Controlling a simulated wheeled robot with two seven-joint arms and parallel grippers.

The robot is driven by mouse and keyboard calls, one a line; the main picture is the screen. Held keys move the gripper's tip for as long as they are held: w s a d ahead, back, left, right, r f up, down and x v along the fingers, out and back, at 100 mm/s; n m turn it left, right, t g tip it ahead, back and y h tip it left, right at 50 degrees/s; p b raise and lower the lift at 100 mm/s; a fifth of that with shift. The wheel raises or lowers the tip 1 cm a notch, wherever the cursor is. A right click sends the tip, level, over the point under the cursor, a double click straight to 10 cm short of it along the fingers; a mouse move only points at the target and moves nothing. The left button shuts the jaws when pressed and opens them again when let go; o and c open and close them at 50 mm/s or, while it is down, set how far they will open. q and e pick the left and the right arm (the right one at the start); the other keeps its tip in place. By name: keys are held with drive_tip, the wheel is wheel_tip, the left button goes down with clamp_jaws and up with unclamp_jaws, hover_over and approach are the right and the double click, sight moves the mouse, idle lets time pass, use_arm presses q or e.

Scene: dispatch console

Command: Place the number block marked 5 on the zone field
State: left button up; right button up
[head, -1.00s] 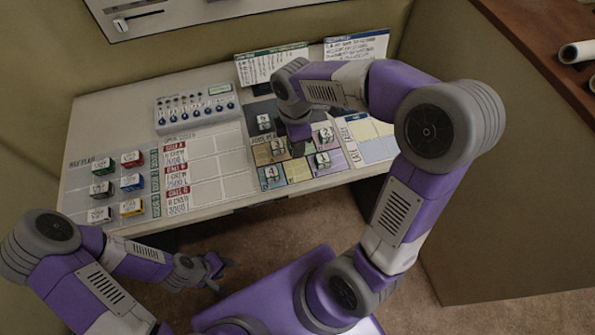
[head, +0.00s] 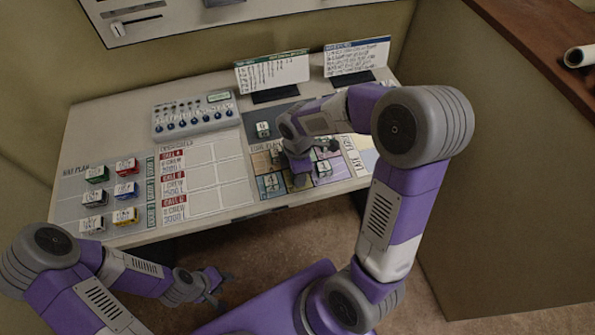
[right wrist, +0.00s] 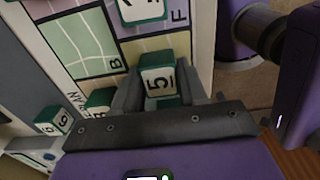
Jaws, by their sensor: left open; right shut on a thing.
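My right gripper (head: 301,174) is over the coloured zone field (head: 262,163) and hides part of it. In the right wrist view the block marked 5 (right wrist: 158,80), white-faced with green edges, sits between its two fingers, which are shut on it. That view shows the field (right wrist: 75,45) with the letters B and F beside the block. I cannot tell whether the block touches the field. My left gripper (head: 213,286) is open and empty, low in front of the desk.
The block marked 4 (head: 270,184) and another block (head: 323,168) are on the field near my right gripper. The block marked 6 (head: 263,129) is behind. Coloured blocks (head: 125,190) stand at the left, with a button console (head: 195,113) at the back.

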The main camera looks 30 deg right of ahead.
drive_tip(key=shift+f, duration=0.15)
drive_tip(key=o, duration=1.1)
wheel_tip(320, 180, up, 12)
drive_tip(key=p, duration=0.3)
